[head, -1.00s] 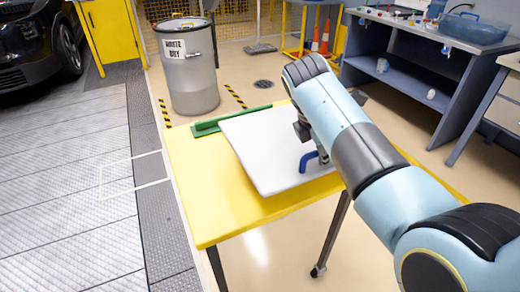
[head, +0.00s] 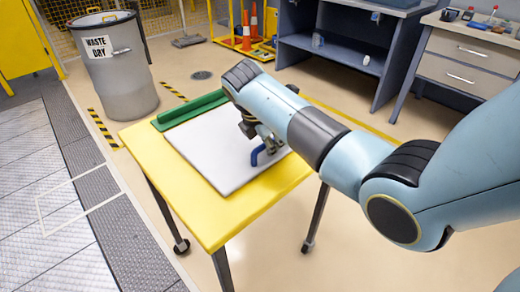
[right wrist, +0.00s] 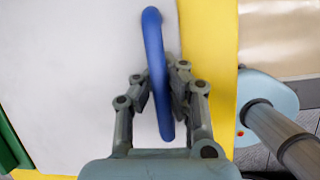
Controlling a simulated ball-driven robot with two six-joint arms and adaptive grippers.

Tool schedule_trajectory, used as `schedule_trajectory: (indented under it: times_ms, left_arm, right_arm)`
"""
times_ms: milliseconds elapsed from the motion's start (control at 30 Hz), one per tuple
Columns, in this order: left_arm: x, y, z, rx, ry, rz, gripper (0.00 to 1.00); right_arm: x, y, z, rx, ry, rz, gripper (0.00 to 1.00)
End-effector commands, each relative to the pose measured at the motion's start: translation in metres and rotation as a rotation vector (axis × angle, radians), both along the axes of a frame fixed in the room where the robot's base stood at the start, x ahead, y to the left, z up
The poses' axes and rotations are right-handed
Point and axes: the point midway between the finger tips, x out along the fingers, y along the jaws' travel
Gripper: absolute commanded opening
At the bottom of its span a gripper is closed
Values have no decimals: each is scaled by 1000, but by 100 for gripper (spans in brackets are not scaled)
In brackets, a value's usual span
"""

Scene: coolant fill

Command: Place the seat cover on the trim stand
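The seat cover looks like a flat white panel (head: 205,150) with a blue loop handle (head: 256,157) near its right side. It appears to lie flat on the yellow top of the trim stand (head: 215,220), against the green raised strip (head: 190,109) at the back. My right gripper (head: 264,142) is over the handle. In the right wrist view, the gripper's fingers (right wrist: 161,88) are on both sides of the blue handle (right wrist: 155,45) and look shut on it. The arm hides part of the panel's right side. My left gripper is out of view.
A grey waste bin (head: 130,85) stands behind the stand at the left. A blue-grey bench (head: 340,55) and a drawer cabinet (head: 465,60) stand at the back right. Orange cones (head: 246,35) are at the back. Floor is clear left of the stand.

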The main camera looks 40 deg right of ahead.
Motion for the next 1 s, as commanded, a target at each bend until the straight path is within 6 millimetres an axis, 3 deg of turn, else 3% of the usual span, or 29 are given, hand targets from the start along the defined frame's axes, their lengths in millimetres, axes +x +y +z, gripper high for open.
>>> schedule_trajectory:
  times_ms: [133,333,667,767,1000]
  left_arm:
    - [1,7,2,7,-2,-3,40]
    - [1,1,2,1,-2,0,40]
    - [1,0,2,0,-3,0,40]
    - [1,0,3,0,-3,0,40]
    - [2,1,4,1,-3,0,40]
  right_arm:
    - [0,0,2,-1,3,1,2]
    - [0,0,2,0,2,1,28]
    - [0,2,5,0,1,2,29]
    - [0,7,16,1,-1,2,29]
    - [-2,27,64,1,-5,1,29]
